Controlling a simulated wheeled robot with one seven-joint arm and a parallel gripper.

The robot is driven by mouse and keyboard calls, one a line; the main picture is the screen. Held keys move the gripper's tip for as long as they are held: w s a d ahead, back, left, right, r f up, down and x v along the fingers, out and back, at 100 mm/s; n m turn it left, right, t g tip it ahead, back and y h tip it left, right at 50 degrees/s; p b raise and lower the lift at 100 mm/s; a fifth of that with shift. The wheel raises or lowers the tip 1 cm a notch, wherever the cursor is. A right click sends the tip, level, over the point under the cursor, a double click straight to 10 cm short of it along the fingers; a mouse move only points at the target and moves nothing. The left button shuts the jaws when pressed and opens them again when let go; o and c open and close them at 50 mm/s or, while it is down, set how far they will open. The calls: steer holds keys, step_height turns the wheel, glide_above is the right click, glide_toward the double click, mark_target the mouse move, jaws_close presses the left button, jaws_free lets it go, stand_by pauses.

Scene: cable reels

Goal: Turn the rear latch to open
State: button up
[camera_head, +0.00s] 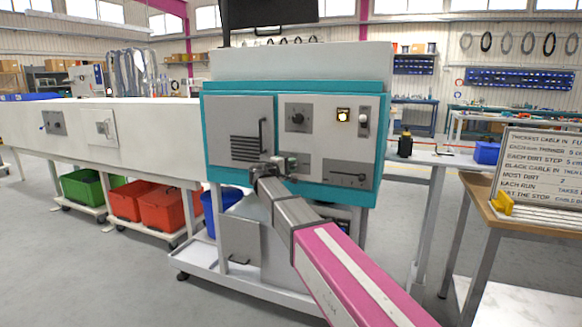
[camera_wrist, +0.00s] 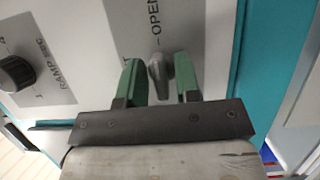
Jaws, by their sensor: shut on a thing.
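A small grey latch (camera_wrist: 160,78) sits on a grey plate marked "OPEN" in the wrist view. My gripper (camera_wrist: 161,84) has green fingers on either side of the latch and is shut on it. In the head view my gripper (camera_head: 274,169) is against the front of the teal and white machine (camera_head: 384,110), at the lower middle, and largely hides the latch there. The latch's exact angle is hard to read.
A black knob (camera_wrist: 14,74) marked "RAMP SEC" is beside the latch. A door handle (camera_head: 262,135) stands close by. A workbench with a text board (camera_head: 540,165) is at right.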

stand_by(0.4)
steer(key=o, duration=0.6)
steer(key=v, duration=1.1)
steer(key=shift+d+r, duration=0.1)
